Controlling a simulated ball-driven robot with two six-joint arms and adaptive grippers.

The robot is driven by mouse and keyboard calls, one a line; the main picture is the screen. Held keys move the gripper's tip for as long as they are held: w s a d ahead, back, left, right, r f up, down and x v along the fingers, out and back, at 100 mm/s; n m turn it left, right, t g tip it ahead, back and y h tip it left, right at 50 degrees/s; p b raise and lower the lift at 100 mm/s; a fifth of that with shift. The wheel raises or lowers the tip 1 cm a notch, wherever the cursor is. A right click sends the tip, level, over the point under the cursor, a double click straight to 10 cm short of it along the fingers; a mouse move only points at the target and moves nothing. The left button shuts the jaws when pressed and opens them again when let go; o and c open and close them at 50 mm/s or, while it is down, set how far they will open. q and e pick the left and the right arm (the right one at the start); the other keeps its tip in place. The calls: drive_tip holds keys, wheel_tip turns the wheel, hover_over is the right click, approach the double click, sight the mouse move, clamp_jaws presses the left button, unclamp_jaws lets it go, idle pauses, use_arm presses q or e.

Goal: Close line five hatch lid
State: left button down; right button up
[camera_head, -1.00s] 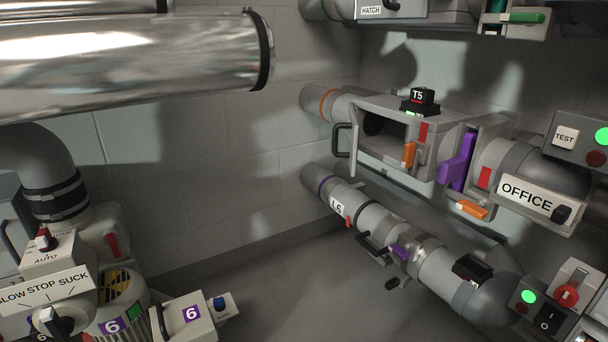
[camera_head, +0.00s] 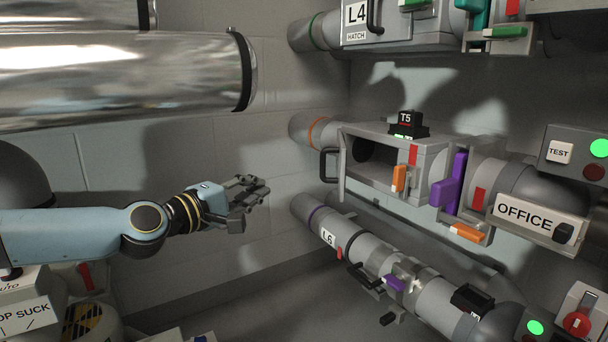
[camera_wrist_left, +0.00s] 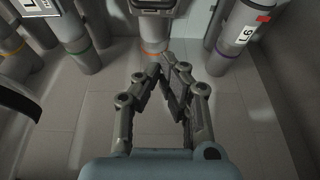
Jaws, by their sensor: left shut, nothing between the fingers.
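The line five hatch box (camera_head: 372,178) is a grey housing on the middle pipe with an open dark mouth facing me. A black T5 block (camera_head: 407,119) stands on top. Its lid (camera_head: 341,172) stands open at the left side of the mouth, seen nearly edge-on, with a black handle (camera_head: 325,165) on its left. My left gripper (camera_head: 262,190) is shut and empty, left of the handle and apart from it. In the left wrist view the gripper (camera_wrist_left: 165,68) points toward the orange-ringed pipe (camera_wrist_left: 152,50). My right gripper is not in view.
The L6 pipe (camera_head: 350,248) runs below the hatch. The L4 hatch (camera_head: 385,25) is above. A large shiny duct (camera_head: 120,75) hangs above my left arm. Purple and orange levers (camera_head: 451,182) sit right of the opening. Bare wall lies behind the gripper.

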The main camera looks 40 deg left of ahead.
use_arm(q)
drive_tip(key=w+d+r+p, duration=0.1)
drive_tip(key=w+p, duration=0.3)
drive_tip(key=w, duration=0.9)
drive_tip(key=shift+w+d, duration=0.3)
drive_tip(key=shift+d, duration=0.3)
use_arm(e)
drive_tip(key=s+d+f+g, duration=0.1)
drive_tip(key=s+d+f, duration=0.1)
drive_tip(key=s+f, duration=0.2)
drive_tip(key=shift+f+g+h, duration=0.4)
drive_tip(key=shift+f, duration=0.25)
use_arm(q)
drive_tip(key=shift+r, duration=0.1)
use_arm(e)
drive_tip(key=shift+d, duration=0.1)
use_arm(q)
drive_tip(key=shift+p, duration=0.3)
